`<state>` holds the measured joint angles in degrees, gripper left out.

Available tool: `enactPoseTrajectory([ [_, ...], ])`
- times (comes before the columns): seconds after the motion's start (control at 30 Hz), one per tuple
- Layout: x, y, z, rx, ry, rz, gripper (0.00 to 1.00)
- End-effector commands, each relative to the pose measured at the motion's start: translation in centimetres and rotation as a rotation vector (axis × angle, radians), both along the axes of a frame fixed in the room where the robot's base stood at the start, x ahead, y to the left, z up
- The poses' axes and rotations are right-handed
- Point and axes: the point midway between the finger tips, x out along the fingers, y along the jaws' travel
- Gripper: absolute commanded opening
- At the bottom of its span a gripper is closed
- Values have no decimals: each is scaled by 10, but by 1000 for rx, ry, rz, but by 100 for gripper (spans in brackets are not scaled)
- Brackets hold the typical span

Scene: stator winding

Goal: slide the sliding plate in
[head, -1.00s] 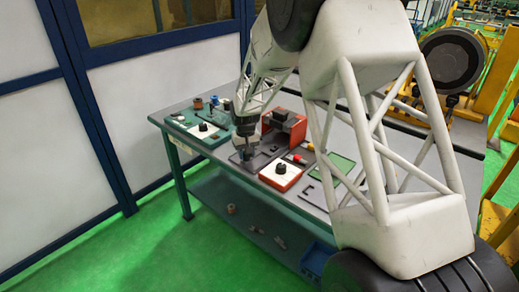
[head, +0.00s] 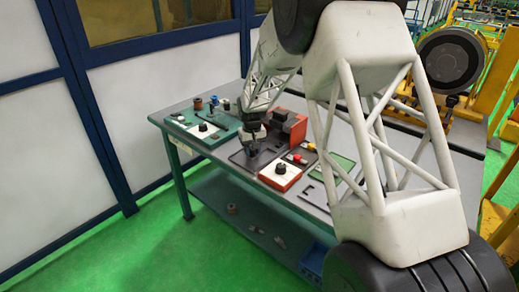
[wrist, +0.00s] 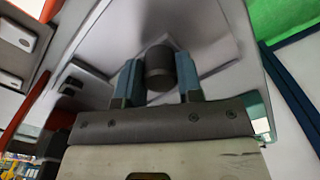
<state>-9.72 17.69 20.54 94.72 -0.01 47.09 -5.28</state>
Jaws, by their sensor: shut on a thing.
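My gripper (wrist: 159,82) shows two blue fingers in the wrist view, one on each side of a dark round knob (wrist: 160,62), and is shut on it. Behind the knob lies a flat grey plate (wrist: 212,52), which looks like the sliding plate; the fingers hide part of it. In the head view my gripper (head: 252,149) points down over a dark grey fixture (head: 240,161) on the bench, just left of a red block (head: 299,130). The plate is too small and covered there to tell how far it sits in.
The bench (head: 172,109) also carries a green tray (head: 188,131) with small parts at left. A red box with a white top (head: 270,174) stands in front right of my gripper, and a green-framed panel (head: 343,164) lies further right.

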Motion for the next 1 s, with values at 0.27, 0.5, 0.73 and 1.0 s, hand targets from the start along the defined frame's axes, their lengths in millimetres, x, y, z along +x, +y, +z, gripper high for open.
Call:
enactPoseTrajectory([
  [0.27,8,-7,0,1,-2,0,20],
  [0.5,14,-13,1,1,-2,-1,20],
  [0.73,19,-19,1,1,-2,-1,20],
  [1.0,26,-25,1,1,-3,0,20],
])
